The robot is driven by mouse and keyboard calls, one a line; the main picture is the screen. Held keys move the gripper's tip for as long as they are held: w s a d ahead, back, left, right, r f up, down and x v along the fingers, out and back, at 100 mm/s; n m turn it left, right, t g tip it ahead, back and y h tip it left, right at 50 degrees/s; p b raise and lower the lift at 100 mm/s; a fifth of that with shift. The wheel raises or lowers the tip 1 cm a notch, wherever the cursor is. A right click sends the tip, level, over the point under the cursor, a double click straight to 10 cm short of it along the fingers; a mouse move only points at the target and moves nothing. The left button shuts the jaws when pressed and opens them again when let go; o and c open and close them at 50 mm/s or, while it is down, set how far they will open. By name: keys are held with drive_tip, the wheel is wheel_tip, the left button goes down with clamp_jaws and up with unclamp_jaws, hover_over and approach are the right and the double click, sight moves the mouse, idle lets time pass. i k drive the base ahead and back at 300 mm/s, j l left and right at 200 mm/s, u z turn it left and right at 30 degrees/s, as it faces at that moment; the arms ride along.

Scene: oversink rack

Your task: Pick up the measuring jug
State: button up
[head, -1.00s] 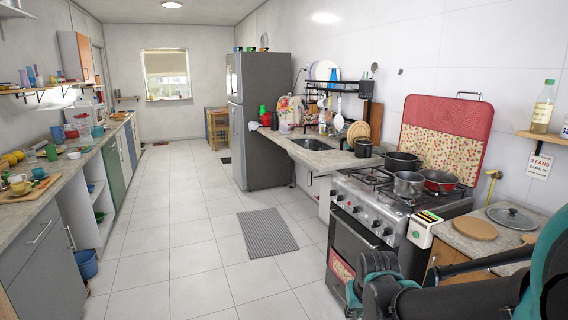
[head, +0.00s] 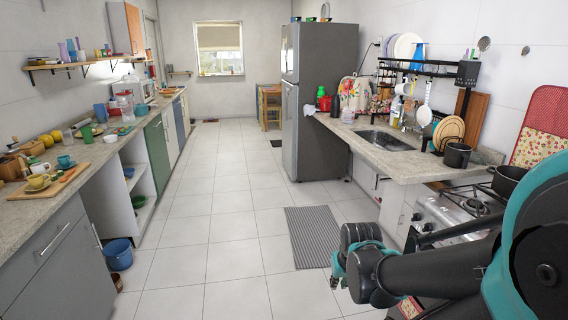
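I cannot single out the measuring jug for certain. A small clear vessel (head: 347,115) on the right counter beside the fridge could be it. Clear containers (head: 125,103) on the left counter are also too small to tell. My arm reaches in from the lower right, and its dark and teal end with my gripper (head: 345,272) is over the floor in front of the stove. It is well apart from both counters. The fingers are not clear, so I cannot tell whether they are open or shut.
The right counter (head: 385,160) holds a sink (head: 385,140) under a dish rack (head: 415,68). The stove (head: 440,210) is close at the right. A grey fridge (head: 318,100) stands beyond. The left counter (head: 60,195) is cluttered. The tiled aisle is clear except for a flat grey mat (head: 315,235).

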sight(348, 112)
drive_tip(key=i, duration=1.9)
